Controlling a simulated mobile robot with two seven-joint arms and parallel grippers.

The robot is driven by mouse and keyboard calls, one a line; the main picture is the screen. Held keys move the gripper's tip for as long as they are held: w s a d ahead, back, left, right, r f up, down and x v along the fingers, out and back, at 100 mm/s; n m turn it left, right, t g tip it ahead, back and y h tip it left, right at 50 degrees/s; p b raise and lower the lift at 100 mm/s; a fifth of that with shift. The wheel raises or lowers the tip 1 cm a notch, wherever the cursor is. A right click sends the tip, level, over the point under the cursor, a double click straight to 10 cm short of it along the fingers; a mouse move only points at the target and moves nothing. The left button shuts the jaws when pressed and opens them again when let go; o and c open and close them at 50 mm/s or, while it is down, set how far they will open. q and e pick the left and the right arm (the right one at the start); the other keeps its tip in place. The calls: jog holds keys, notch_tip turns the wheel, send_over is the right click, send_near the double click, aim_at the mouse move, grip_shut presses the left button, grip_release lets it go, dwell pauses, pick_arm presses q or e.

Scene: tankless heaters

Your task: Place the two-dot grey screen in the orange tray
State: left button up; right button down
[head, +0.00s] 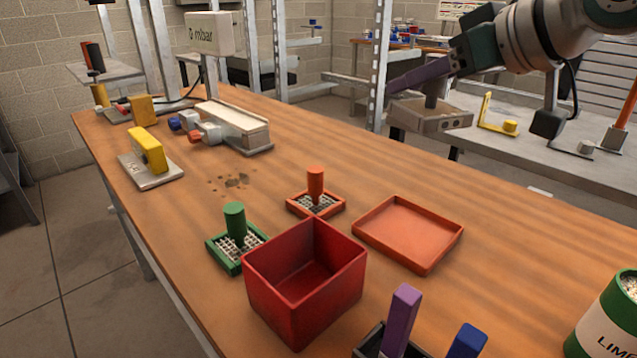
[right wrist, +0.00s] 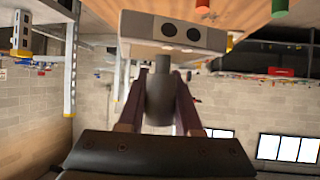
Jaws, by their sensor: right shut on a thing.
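The grey screen (head: 428,115) has a frame with two dark dots on its side and an upright grey handle. My right gripper (head: 432,82) is shut on that handle and holds the screen in the air at the upper right, above and behind the orange tray. In the right wrist view the two-dot side of the screen (right wrist: 175,32) faces the camera, with the handle between the fingers (right wrist: 160,95). The orange tray (head: 440,257) lies flat and empty on the wooden table, right of the red box. My left gripper is not in view.
A red open box (head: 290,311), an orange-handled screen (head: 315,186) and a green-handled screen (head: 235,222) stand beside the tray. A dark holder with purple (head: 401,318) and blue handles is in front. A green-and-white container (head: 606,325) stands at right. Table right of the tray is clear.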

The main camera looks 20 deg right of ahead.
notch_tip(320, 180, down, 14)
jog(key=b, duration=0.3)
jog(key=shift+r, duration=0.1)
jog(key=shift+f+b, duration=0.7)
jog(key=shift+f, duration=1.4)
jog(key=shift+f, duration=0.1)
jog(key=c, duration=0.6)
grip_release()
jog(key=shift+s+r, duration=0.3)
jog(key=p+v, duration=0.2)
jog(key=v, duration=0.5)
